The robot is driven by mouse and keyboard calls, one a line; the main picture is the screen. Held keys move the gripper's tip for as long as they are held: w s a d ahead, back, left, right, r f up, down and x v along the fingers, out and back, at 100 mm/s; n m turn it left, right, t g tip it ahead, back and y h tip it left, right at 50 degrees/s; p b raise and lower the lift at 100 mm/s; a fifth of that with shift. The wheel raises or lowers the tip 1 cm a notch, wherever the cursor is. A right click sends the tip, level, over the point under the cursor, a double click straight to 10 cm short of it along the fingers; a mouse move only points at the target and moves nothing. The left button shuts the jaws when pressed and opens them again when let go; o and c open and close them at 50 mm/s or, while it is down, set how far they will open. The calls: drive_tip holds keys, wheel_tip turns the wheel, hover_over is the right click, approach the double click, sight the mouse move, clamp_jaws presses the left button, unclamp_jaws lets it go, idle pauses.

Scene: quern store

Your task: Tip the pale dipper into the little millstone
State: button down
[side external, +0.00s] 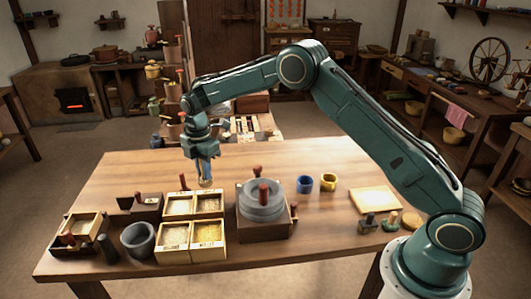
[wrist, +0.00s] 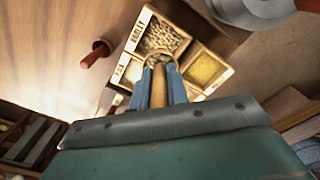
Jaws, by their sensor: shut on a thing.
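My gripper (side external: 205,160) hangs above the far side of the grain boxes, left of the little millstone. It also shows in the wrist view (wrist: 160,88), its blue fingers shut on the handle of the pale dipper (wrist: 158,90). The dipper's bowl end (side external: 206,183) points down, a little above the boxes. I cannot tell surely what the bowl holds. The little millstone (side external: 263,210) is round and grey with a red-topped handle, set on a wooden base. Part of a grey round form, likely the millstone, shows at the wrist view's top right (wrist: 255,10).
The grain boxes (side external: 191,246) have several compartments with pale and yellow grain. A grey mortar (side external: 138,240) and a wooden tray (side external: 78,229) stand left. Blue (side external: 304,185) and yellow (side external: 329,182) cups stand right of the millstone, with a pale board (side external: 374,199) beyond.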

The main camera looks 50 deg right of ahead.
wheel_tip(320, 180, up, 7)
drive_tip(key=shift+s+d+r, duration=0.1)
drive_tip(key=shift+s+r, duration=0.1)
drive_tip(key=shift+r, duration=0.05)
drive_tip(key=s+d, duration=0.7)
drive_tip(key=s, duration=0.6)
drive_tip(key=shift+w+f, duration=0.2)
drive_tip(key=shift+f, duration=1.1)
drive_tip(key=shift+w+f, duration=0.15)
drive_tip(key=shift+f, duration=1.15)
drive_tip(key=shift+s+d, duration=0.1)
